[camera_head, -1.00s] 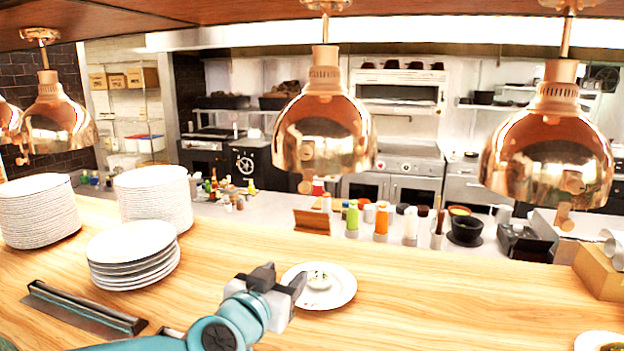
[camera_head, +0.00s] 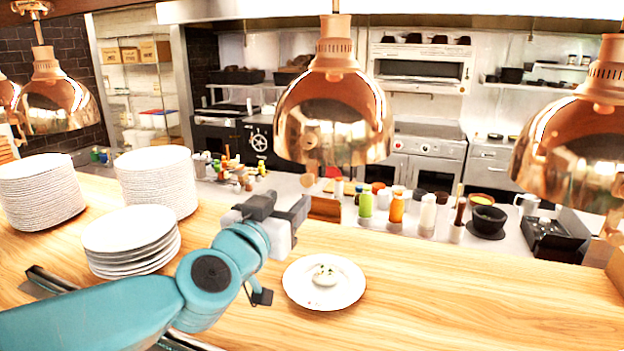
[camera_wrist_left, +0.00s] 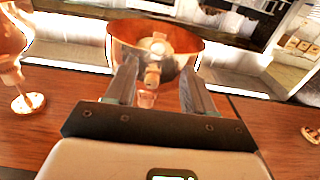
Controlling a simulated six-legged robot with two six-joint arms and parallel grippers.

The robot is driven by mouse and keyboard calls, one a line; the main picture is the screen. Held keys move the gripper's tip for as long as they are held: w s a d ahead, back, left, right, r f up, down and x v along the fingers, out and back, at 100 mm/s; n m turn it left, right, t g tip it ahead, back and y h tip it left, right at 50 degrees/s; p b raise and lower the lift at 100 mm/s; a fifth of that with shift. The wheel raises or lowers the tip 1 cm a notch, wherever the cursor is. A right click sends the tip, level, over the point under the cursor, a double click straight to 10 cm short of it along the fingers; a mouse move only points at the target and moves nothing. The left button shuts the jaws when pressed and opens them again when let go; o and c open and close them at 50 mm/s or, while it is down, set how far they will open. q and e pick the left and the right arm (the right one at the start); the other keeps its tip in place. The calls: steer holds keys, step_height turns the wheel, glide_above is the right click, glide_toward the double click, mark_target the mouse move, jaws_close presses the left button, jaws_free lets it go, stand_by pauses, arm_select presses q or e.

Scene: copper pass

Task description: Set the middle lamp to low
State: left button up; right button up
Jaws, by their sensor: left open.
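The middle lamp (camera_head: 335,112) is a shiny copper dome hanging from a rod in the head view. A small copper piece (camera_head: 309,178) hangs below its rim. My left gripper (camera_head: 297,210) is below the lamp and slightly left of it, above the counter and apart from the lamp. In the left wrist view the lamp (camera_wrist_left: 180,38) appears beyond my left gripper (camera_wrist_left: 158,88), with its rounded bulb and small hanging piece (camera_wrist_left: 152,76) lined up between the two spread fingers. The fingers are open and empty. My right gripper is not in view.
Other copper lamps hang at left (camera_head: 58,100) and right (camera_head: 575,140). A plate with a small dish (camera_head: 325,301) lies on the wooden counter (camera_head: 440,310) below the lamp. Plate stacks (camera_head: 155,180) stand at left. Bottles (camera_head: 397,207) stand behind the counter.

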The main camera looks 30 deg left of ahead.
mark_target(306, 183)
arm_select(q)
steer(key=x, duration=1)
steer(key=shift+w+a, duration=0.15)
steer(key=shift+w, duration=0.55)
steer(key=shift+w+r, duration=0.1)
steer(key=shift+w, duration=0.05)
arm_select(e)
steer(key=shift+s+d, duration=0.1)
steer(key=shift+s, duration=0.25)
arm_select(q)
steer(key=shift+a, duration=0.1)
